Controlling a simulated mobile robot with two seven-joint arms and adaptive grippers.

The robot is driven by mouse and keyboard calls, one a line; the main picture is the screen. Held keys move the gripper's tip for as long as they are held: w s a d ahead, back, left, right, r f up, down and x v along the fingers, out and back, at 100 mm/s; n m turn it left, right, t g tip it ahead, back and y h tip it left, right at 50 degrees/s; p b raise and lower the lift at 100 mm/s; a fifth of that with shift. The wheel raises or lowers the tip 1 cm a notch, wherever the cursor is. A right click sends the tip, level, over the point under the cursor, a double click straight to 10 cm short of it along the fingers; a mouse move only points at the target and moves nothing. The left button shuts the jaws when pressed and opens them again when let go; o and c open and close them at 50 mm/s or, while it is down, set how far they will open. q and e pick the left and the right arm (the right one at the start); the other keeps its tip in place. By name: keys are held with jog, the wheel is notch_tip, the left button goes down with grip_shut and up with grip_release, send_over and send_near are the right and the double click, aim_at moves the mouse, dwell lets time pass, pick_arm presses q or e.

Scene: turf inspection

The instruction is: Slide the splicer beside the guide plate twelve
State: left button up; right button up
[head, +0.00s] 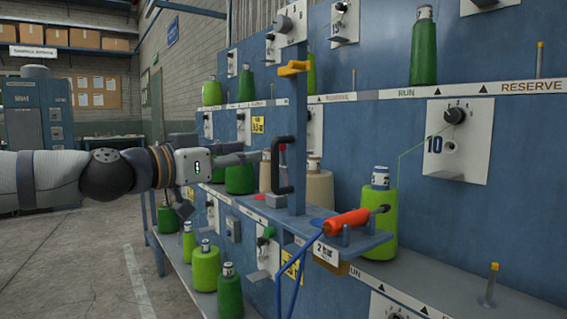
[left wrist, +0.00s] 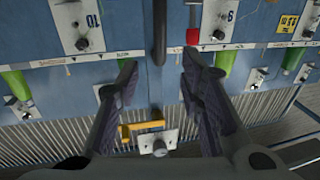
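The splicer (head: 346,222) is an orange-red hand tool with a blue hose, lying on a blue carriage (head: 350,245) labelled "2 bar". The carriage has an upright blue post with a black handle (head: 283,165) and a yellow hook (head: 293,69). My left gripper (head: 256,156) points at the handle from its left. In the left wrist view, which is upside down, my left gripper (left wrist: 160,75) is open; the black handle (left wrist: 159,35) shows beyond the gap between its fingers, apparently untouched. I cannot read a plate numbered twelve; plate 10 (head: 461,140) is to the right. My right gripper is not in view.
Green yarn cones (head: 424,52) stand on the machine's ledges, with a lime cone (head: 381,215) just behind the splicer. The blue hose (head: 300,272) hangs below the carriage. A blue cabinet (head: 37,130) stands at the far left. The floor (head: 85,265) at left is clear.

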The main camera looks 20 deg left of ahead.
aim_at(272, 154)
pick_arm(q)
jog(key=x, duration=0.6)
jog(key=b+x, duration=0.1)
jog(key=x, duration=0.2)
jog(key=shift+w+f, duration=0.15)
jog(key=shift+f, duration=0.15)
grip_shut()
